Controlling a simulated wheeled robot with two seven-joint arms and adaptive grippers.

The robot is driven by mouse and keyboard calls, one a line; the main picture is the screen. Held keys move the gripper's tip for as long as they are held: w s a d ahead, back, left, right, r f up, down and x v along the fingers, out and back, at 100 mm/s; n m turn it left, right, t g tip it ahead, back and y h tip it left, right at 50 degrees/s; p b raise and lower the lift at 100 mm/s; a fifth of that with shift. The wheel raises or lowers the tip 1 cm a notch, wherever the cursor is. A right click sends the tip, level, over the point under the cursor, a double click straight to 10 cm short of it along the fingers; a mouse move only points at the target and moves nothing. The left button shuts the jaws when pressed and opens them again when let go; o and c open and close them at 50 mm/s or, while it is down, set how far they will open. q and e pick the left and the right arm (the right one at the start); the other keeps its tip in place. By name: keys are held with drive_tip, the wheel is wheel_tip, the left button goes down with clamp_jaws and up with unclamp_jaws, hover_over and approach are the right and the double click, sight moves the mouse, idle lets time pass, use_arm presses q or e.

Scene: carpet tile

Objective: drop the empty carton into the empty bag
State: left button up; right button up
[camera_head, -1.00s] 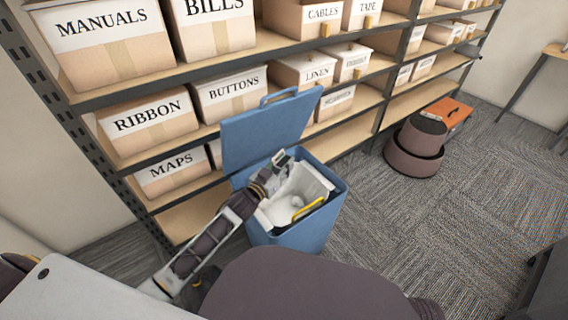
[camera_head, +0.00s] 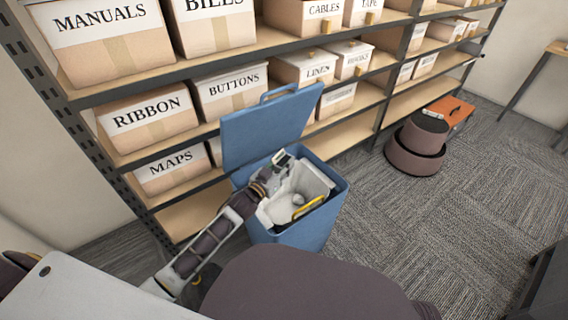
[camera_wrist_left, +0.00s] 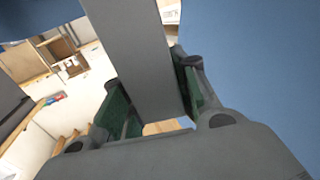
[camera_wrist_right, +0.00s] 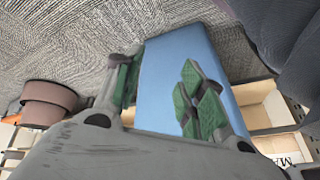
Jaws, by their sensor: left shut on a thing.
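A blue open-topped container (camera_head: 297,239), which I take for the bag, stands on the carpet before the shelf. Its lid (camera_head: 268,130) is raised. A whitish open-topped piece (camera_head: 307,180), apparently the carton, sits tilted within its mouth. A yellow strip (camera_head: 308,207) shows at its near side. My left gripper (camera_head: 283,158) is at the far left edge of the white piece, beside the lid. In the left wrist view, its fingers close on a grey flat wall (camera_wrist_left: 150,65), apparently the carton's. My right gripper (camera_wrist_right: 158,95) is open and empty near the container's blue side (camera_wrist_right: 180,60).
A shelf rack with labelled boxes (camera_head: 147,110) stands right behind the container. A brown round bin or stool (camera_head: 417,145) and an orange box (camera_head: 450,110) are at the right. Carpet (camera_head: 400,225) to the right is clear.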

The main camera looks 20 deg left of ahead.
use_arm(q)
wheel_tip(320, 180, down, 3)
drive_tip(key=shift+r+b, duration=0.15)
drive_tip(key=shift+b, duration=1.1)
drive_tip(key=shift+f+b, duration=1.1)
drive_tip(key=shift+b, duration=0.05)
drive_tip(key=shift+f, duration=0.2)
use_arm(e)
wheel_tip(320, 180, down, 9)
drive_tip(key=a+t+y, duration=0.1)
drive_tip(key=a, duration=0.1)
drive_tip(key=shift+w+f+m+t, duration=0.15)
drive_tip(key=shift+w+m+t, duration=0.25)
use_arm(q)
drive_tip(key=o, duration=0.8)
use_arm(e)
drive_tip(key=shift+s+f, duration=0.15)
drive_tip(key=shift+s, duration=0.05)
use_arm(q)
drive_tip(key=shift+r, duration=0.1)
use_arm(e)
drive_tip(key=shift+w, duration=0.1)
use_arm(q)
drive_tip(key=shift+r, duration=4.95)
